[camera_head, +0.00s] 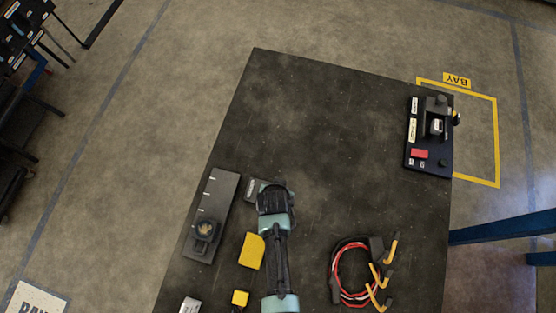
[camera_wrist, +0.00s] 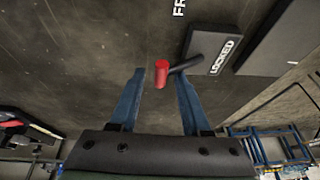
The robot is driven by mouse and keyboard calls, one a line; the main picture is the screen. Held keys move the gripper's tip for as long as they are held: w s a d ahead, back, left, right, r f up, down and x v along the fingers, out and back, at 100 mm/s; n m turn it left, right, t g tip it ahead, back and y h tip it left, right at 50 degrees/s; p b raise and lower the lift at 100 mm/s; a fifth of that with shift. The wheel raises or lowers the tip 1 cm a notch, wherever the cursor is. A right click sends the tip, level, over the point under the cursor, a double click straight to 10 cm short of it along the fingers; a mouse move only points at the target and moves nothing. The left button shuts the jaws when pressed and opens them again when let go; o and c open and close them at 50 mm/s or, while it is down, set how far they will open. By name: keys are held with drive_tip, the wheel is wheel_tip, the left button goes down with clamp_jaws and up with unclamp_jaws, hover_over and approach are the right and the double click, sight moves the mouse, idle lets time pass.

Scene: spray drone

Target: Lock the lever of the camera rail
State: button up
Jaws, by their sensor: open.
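In the wrist view, the lever (camera_wrist: 186,66) is a short black rod with a red knob (camera_wrist: 161,74) at its end. Its other end meets a dark block (camera_wrist: 207,43) beside a LOCKED label (camera_wrist: 222,57). A cut-off label starting "FR" (camera_wrist: 179,8) lies farther up. My gripper (camera_wrist: 160,82) is open, with its blue fingers on either side of the red knob; contact cannot be told. In the head view, a flat dark plate (camera_head: 222,190) with white marks carries a black knobbed part (camera_head: 205,229), left of my arm. My gripper hides the lever there.
Yellow blocks (camera_head: 252,250) lie left of my arm. A red and black cable coil (camera_head: 350,275) with yellow hooks lies to the right. A black panel (camera_head: 429,137) stands at the table's far right. The table's (camera_head: 320,120) upper middle is clear.

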drive_tip(key=shift+w+f, duration=0.1)
drive_tip(key=shift+f, duration=0.15)
drive_tip(key=shift+c, duration=0.2)
clamp_jaws()
